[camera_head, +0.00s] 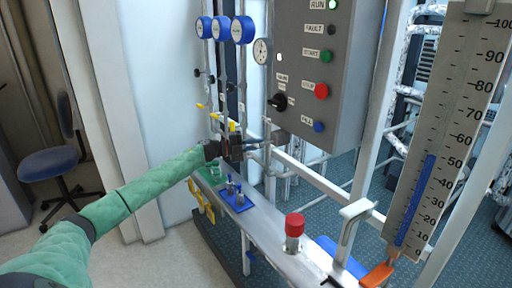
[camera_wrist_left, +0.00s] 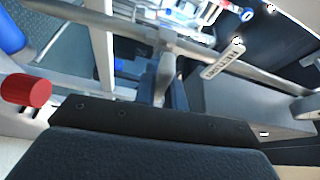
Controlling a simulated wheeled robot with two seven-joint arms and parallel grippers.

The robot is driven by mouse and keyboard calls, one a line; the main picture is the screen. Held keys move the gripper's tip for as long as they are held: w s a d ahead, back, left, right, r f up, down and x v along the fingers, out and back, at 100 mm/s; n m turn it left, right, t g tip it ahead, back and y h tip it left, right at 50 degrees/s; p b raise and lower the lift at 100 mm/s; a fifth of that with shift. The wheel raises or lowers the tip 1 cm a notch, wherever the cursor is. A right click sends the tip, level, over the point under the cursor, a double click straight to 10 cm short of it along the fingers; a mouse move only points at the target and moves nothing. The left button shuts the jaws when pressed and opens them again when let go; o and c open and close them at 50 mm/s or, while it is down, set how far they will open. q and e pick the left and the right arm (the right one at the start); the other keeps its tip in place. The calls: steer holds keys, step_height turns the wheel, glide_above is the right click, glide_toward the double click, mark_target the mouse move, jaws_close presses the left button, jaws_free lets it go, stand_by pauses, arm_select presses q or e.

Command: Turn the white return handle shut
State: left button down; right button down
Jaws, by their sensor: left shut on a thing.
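My left gripper (camera_head: 246,149) reaches in from the left to the pipework below the grey control box. It is shut on a pale handle, which I take to be the white return handle. In the left wrist view the pale handle (camera_wrist_left: 164,72) stands between the dark fingertips, below a pipe. A white tag (camera_wrist_left: 222,60) with lettering hangs beside it; the lettering is too small to read surely. In the head view the gripper hides most of the handle. My right gripper is not in view.
A grey control box (camera_head: 322,75) with buttons is just above right of the gripper. A red-topped fitting (camera_head: 294,226) stands on the bench ledge. A tall level gauge (camera_head: 450,130) is at the right, near an orange handle (camera_head: 377,275). Blue-rimmed dials (camera_head: 222,29) are above.

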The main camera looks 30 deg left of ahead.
arm_select(q)
steer(key=shift+f+m, duration=0.15)
steer(key=shift+m, duration=0.45)
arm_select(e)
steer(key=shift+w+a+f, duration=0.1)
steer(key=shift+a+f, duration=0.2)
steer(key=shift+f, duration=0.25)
arm_select(q)
steer(key=c, duration=1.5)
jaws_free()
steer(key=shift+o, duration=0.2)
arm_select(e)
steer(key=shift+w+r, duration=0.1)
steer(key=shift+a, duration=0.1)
